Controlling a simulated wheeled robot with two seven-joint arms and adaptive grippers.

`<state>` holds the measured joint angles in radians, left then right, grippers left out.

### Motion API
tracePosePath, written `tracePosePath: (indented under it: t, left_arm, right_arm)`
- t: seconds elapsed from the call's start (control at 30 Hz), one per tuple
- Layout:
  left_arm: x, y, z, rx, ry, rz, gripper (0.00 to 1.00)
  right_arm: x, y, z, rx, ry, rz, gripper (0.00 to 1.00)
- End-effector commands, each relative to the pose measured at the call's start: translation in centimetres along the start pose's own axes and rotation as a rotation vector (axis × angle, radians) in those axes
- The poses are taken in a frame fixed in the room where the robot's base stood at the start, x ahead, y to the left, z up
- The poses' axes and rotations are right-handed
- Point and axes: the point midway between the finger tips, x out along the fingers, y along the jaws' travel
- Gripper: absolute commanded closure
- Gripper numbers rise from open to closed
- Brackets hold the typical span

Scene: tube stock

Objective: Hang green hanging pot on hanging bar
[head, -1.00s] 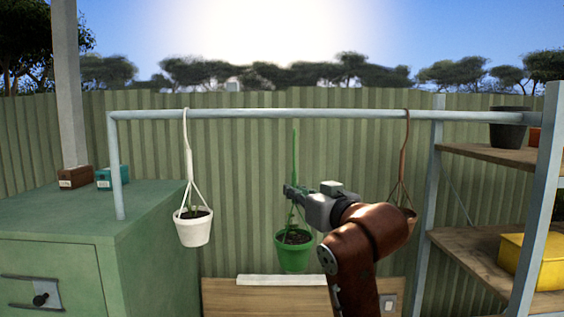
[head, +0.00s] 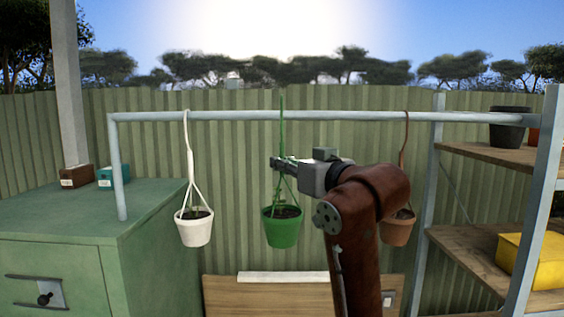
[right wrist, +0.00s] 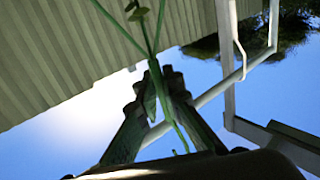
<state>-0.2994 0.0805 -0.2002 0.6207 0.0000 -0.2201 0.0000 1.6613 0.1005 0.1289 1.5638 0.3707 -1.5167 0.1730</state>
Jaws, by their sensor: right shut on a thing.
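The green hanging pot (head: 283,232) is off the ground in the middle of the head view, roughly upright, with dark soil inside. My right gripper (head: 278,163) is shut on its green hanger, above the pot. The hanger also shows between the fingers (right wrist: 153,88) in the right wrist view. The hanging bar (head: 340,117) runs across the head view. The hanger's top crosses the bar's line and shows slightly above it; I cannot tell whether it touches the bar. The bar also shows in the right wrist view (right wrist: 212,92). My left gripper is not in view.
A white pot (head: 195,230) hangs from the bar at left, and a brown pot (head: 397,230) hangs at right, partly behind my right arm. A green cabinet (head: 60,222) stands at left. A shelf rack (head: 470,248) stands at right. The bar between the hanging pots is otherwise clear.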

Motion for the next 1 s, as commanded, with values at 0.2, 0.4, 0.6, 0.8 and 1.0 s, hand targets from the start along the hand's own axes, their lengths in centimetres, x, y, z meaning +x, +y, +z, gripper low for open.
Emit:
tracePosePath:
  t: [0.2,0.4,0.6,0.8,1.0]
  left_arm:
    - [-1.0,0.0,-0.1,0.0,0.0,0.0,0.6]
    - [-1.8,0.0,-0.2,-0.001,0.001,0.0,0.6]
    - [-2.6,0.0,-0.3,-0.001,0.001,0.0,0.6]
    - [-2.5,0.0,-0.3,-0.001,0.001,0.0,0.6]
    - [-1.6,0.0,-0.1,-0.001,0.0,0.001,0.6]
  right_arm:
    - [1.4,0.9,-0.2,0.0,0.001,0.0,1.0]
    - [2.6,1.8,-0.2,0.001,0.002,0.0,1.0]
    - [3.9,2.6,-0.2,0.002,0.002,0.0,1.0]
    - [4.7,3.2,0.5,-0.001,0.003,0.0,1.0]
    - [4.7,3.2,1.8,0.0,0.003,0.0,1.0]
